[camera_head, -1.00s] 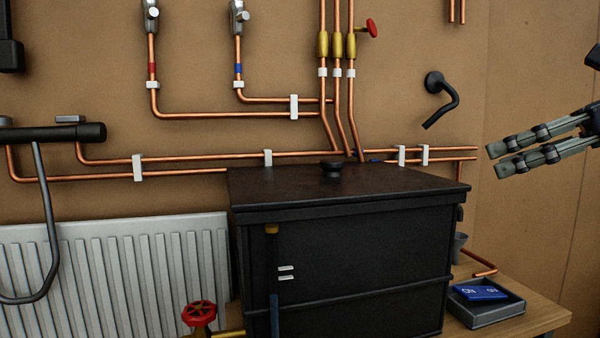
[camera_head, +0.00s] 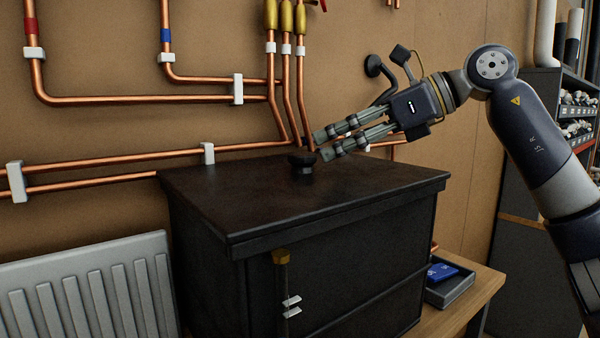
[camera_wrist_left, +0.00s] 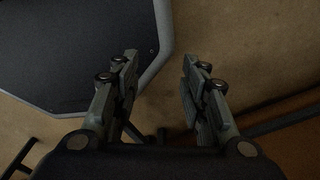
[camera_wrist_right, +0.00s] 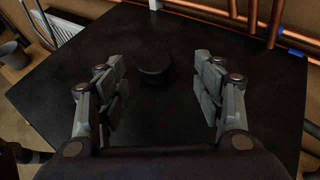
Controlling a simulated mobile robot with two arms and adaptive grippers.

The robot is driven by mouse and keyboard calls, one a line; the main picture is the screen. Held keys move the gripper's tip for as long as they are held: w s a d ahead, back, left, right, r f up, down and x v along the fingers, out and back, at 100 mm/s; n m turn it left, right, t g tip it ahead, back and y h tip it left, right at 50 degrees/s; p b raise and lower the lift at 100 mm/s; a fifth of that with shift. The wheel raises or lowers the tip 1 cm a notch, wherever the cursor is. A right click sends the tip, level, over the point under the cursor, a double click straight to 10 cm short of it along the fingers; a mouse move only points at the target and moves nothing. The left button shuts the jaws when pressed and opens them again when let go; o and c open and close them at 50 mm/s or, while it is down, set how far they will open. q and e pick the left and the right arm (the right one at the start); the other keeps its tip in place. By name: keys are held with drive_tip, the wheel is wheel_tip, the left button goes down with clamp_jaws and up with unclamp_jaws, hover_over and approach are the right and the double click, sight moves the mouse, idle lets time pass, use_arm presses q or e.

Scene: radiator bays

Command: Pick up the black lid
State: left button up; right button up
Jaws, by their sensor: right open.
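The black lid (camera_head: 290,195) lies flat on top of the black box (camera_head: 330,265). Its round black knob (camera_head: 302,163) stands up near the lid's back edge. My right gripper (camera_head: 318,145) comes in from the right, just beside the knob, with its fingers pointing left. In the right wrist view the knob (camera_wrist_right: 154,66) lies ahead, between the lines of the two open fingers (camera_wrist_right: 160,82), and nothing is held. My left gripper (camera_wrist_left: 160,75) shows only in its wrist view. Its fingers are apart and empty, away from the lid.
Copper pipes (camera_head: 140,156) run along the wall behind the box, close to the right gripper. A white radiator (camera_head: 90,300) stands at the left. A grey tray with a blue item (camera_head: 442,272) sits on the wooden bench at the right. Shelves (camera_head: 575,110) stand at the far right.

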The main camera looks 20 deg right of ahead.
sight(302, 153)
drive_tip(key=x, duration=0.1)
drive_tip(key=p+x, duration=0.1)
drive_tip(key=x, duration=0.2)
drive_tip(key=shift+s+a, duration=0.2)
drive_tip(key=shift+a, duration=0.25)
drive_tip(key=shift+w+a+f, duration=0.2)
drive_tip(key=shift+w+f, duration=0.1)
drive_tip(key=shift+c, duration=0.2)
drive_tip(key=c, duration=1.4)
use_arm(q)
drive_tip(key=shift+w+a+r, duration=0.55)
drive_tip(key=shift+w+r, duration=0.3)
